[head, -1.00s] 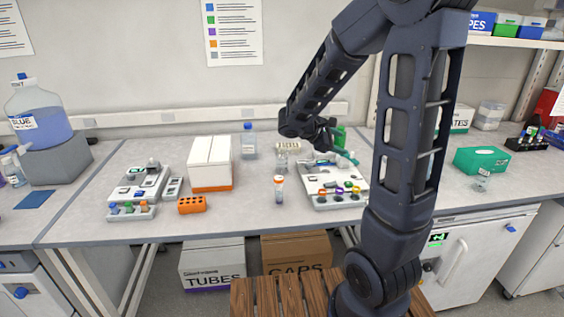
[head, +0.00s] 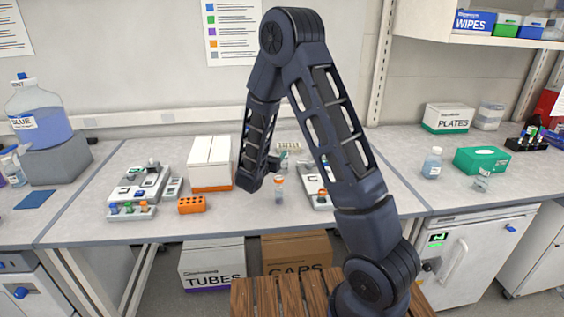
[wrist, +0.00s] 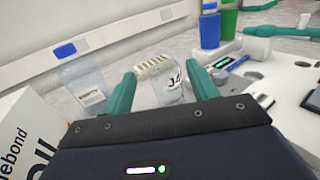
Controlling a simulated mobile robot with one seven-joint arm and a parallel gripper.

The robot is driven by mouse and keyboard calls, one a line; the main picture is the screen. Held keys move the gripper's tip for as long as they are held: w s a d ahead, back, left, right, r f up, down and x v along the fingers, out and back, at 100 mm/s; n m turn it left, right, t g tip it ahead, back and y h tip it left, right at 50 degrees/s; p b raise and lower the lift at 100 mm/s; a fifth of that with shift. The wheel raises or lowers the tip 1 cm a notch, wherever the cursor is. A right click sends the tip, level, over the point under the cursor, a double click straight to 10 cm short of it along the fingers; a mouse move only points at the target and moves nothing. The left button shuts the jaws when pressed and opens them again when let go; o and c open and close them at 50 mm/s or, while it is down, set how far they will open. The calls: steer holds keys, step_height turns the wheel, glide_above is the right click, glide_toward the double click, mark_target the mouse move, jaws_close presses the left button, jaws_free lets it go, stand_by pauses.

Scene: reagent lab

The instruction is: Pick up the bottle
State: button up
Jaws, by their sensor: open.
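My gripper (wrist: 162,78) is open, its two teal fingers apart with nothing held between them. In the wrist view a clear container (wrist: 168,92) with a dark-marked label shows between and beyond the fingers. A cream ribbed piece (wrist: 154,66) is at its top or just behind it; I cannot tell which. A clear bottle (wrist: 88,84) with a blue cap and white label stands left of the left finger, apart from it. In the head view my arm hides that bottle and most of my gripper.
A white box (head: 210,163) stands left of my forearm, close on the left in the wrist view (wrist: 25,140). An orange rack (head: 192,205) and an orange-capped vial (head: 279,190) are nearer the front. A white device (head: 318,200) is on the right, partly hidden.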

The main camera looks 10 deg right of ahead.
mark_target(280, 148)
steer(key=shift+x, duration=3.75)
steer(key=shift+s+d+f, duration=0.1)
steer(key=shift+f, duration=0.05)
steer(key=shift+c, duration=0.5)
jaws_close()
